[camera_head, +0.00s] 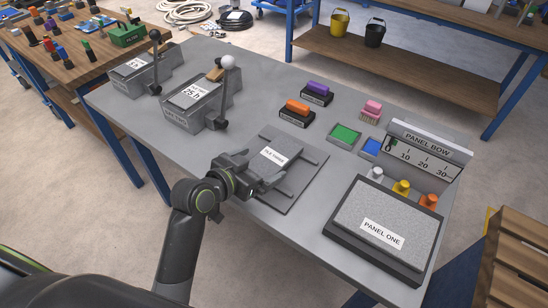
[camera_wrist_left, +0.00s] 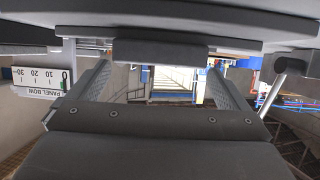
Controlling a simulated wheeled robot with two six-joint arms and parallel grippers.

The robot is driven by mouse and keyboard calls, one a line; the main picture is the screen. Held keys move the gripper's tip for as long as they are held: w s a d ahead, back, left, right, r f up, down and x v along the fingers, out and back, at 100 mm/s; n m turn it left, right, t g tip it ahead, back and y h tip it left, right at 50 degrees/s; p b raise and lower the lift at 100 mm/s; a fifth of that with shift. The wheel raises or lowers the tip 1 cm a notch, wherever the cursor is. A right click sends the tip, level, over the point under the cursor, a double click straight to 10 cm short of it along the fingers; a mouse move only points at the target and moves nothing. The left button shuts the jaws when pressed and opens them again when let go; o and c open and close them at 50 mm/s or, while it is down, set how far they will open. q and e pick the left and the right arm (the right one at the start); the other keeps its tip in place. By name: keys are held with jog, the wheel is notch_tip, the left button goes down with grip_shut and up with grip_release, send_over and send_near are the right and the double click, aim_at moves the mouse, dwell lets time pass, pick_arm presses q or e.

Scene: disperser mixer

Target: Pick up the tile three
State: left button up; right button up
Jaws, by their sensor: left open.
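The tile labelled "TILE THREE" (camera_head: 291,160) is a flat grey slab on the grey table, a little right of the middle in the head view. My left gripper (camera_head: 272,172) is at its near left side, low over the slab. Its fingers are apart and point along the tile, with the label between or just beyond them. Whether they touch the tile cannot be told. In the left wrist view the two fingers of the left gripper (camera_wrist_left: 165,90) stand wide apart. A dark slab edge crosses above them, and I cannot tell what it is. My right gripper is not in view.
Two grey lever boxes (camera_head: 196,98) stand left of the tile. Bare table surrounds the tile.

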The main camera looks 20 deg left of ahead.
aim_at(273, 157)
pick_arm(q)
jog(key=shift+r+x, duration=0.2)
jog(key=shift+x, duration=2.1)
jog(key=shift+d, duration=0.1)
jog(key=shift+c, duration=0.5)
